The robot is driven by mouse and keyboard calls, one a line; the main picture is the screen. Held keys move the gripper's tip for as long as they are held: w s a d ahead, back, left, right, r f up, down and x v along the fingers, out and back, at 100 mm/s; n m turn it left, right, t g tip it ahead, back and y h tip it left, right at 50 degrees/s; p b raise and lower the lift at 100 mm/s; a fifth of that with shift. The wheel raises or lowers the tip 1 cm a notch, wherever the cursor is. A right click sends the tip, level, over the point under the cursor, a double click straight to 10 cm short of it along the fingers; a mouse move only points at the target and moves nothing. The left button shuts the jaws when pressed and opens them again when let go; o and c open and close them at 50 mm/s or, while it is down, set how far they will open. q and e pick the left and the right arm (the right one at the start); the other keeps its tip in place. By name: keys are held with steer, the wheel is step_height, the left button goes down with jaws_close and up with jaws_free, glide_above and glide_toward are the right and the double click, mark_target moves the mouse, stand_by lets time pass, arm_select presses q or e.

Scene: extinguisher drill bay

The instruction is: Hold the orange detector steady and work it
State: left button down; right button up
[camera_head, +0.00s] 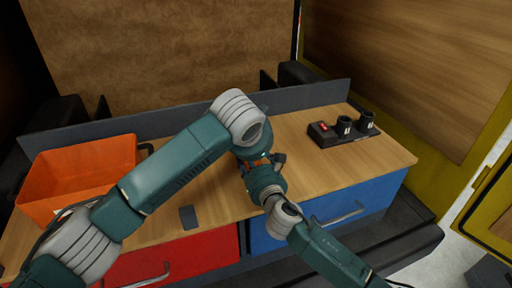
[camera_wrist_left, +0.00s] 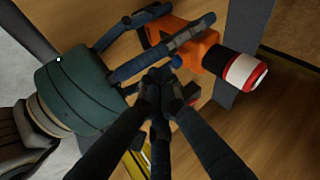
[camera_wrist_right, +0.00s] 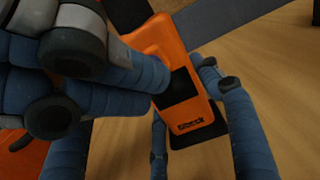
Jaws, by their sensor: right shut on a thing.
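The orange detector (camera_wrist_left: 203,54) is held above the bench, between my two hands. It has a red, white and black ringed end in the left wrist view. The right wrist view shows its orange body (camera_wrist_right: 180,45) with a dark pad and a printed label. My right gripper (camera_head: 268,163) is shut on the detector, its blue fingers around the body. My left gripper (camera_wrist_left: 160,86) has its fingers drawn together, with nothing between them. Its fingertips (camera_wrist_right: 162,82) are at the dark pad; whether they press it I cannot tell. In the head view my arms hide most of the detector.
An orange crate (camera_head: 105,160) stands on the left of the wooden bench (camera_head: 300,178). A small dark plate (camera_head: 188,217) lies near the front edge. A black holder (camera_head: 325,138) with two dark cups and a red switch stands at right. A low grey wall (camera_head: 305,95) runs behind.

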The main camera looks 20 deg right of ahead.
steer(key=shift+f, duration=0.1)
arm_select(q)
steer(key=shift+w+d+f, duration=0.2)
steer(key=shift+w+f, duration=0.15)
steer(key=shift+f, duration=0.2)
steer(key=shift+w+a+r, duration=0.1)
steer(key=shift+w, duration=0.9)
steer(key=shift+r, duration=0.1)
steer(key=v, duration=1)
steer(key=shift+s, duration=0.25)
